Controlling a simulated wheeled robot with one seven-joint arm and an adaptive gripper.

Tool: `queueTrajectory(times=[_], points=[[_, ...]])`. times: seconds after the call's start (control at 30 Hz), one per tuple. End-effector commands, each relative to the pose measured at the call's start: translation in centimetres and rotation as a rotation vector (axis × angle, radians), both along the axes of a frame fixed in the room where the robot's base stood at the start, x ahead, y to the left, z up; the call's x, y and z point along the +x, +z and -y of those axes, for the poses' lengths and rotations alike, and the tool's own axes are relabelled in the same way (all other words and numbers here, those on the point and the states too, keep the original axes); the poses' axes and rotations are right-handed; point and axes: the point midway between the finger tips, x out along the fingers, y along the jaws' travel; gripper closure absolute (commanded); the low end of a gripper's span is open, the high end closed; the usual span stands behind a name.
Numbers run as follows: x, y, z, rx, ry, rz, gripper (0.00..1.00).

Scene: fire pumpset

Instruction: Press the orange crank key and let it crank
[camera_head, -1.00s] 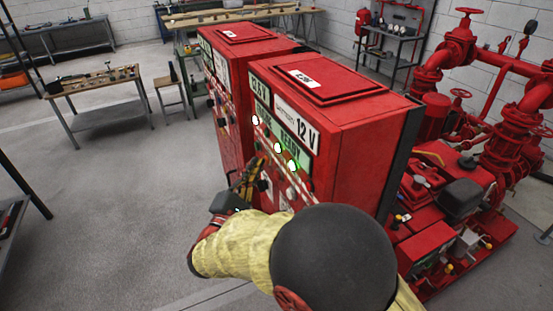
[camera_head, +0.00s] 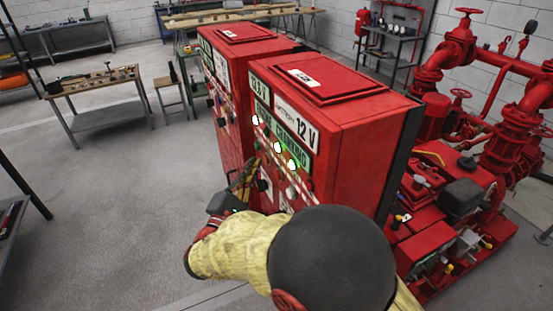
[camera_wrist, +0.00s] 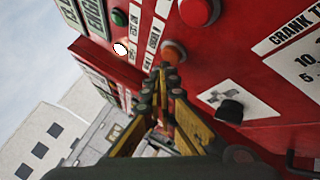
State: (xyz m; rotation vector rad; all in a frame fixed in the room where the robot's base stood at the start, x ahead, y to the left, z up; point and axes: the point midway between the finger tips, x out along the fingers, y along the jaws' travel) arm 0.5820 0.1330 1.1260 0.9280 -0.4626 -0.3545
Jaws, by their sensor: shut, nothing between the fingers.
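The orange crank key (camera_wrist: 174,50) is a round button on the red controller panel in the wrist view. My gripper (camera_wrist: 167,70) is shut and empty, its yellow-and-black fingers pointing at the key. The fingertips overlap the key's lower edge in the picture; I cannot tell whether they touch it. In the head view my gripper (camera_head: 253,168) is at the front of the 12 V cabinet (camera_head: 345,130). The key cannot be made out there. The cabinet's green display (camera_head: 285,135) carries text too small to read surely, and lamps below it are lit.
A red button (camera_wrist: 199,10), a green button (camera_wrist: 119,17) and a black rotary knob (camera_wrist: 230,111) surround the key on the panel. A second red cabinet (camera_head: 240,75) stands behind. The red pumpset (camera_head: 450,195) is at the right.

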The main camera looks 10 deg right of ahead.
Motion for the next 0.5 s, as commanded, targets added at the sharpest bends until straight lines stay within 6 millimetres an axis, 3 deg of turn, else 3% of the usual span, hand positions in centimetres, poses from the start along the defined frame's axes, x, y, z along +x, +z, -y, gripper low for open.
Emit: queueTrajectory(times=[0.5], points=[[-0.24,-0.03,-0.97,0.0,0.001,0.0,1.0]])
